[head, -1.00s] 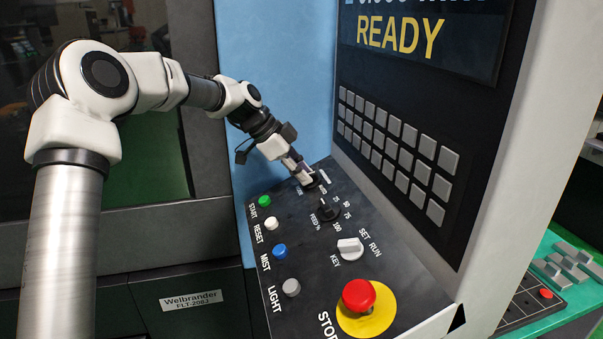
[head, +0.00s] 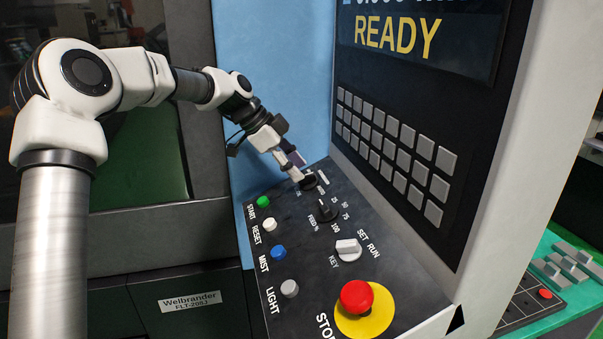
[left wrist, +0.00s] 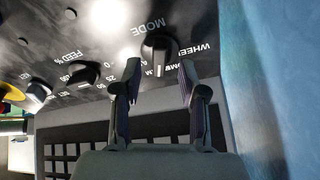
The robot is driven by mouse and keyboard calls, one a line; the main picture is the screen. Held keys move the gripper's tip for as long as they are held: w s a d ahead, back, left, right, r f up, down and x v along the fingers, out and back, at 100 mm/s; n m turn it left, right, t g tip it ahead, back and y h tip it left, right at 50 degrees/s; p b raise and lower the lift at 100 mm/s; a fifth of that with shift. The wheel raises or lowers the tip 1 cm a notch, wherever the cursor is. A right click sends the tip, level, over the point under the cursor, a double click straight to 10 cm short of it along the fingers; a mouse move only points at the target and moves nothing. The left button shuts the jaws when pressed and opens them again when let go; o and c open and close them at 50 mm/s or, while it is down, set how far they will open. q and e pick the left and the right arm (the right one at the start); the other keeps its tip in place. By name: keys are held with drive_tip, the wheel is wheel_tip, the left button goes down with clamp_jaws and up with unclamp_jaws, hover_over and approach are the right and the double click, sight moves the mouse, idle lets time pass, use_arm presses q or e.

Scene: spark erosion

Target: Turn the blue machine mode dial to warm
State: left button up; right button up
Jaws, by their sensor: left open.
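The mode dial (left wrist: 157,46) is a black knob with a pale pointer mark, beside the word MODE in the left wrist view. In the head view the dial (head: 313,183) is partly covered by my gripper, at the far end of the sloping black panel (head: 318,270). My left gripper (head: 297,176) is over it. In the left wrist view the gripper's fingers (left wrist: 160,66) are spread, with the dial beyond and between their tips. I cannot tell whether they touch it. The labels around the dial are partly hidden, so its setting is unclear. My right gripper is out of view.
The feed dial (head: 327,209) is close to the mode dial. A key switch (head: 347,248), a red stop button (head: 357,296) and several coloured push buttons share the panel. A keypad wall (head: 395,150) with a READY screen rises on the right, a blue wall (head: 265,80) behind.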

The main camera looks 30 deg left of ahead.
use_arm(q)
drive_tip(key=v, duration=0.9)
drive_tip(key=shift+r, duration=0.15)
drive_tip(key=shift+s, duration=0.1)
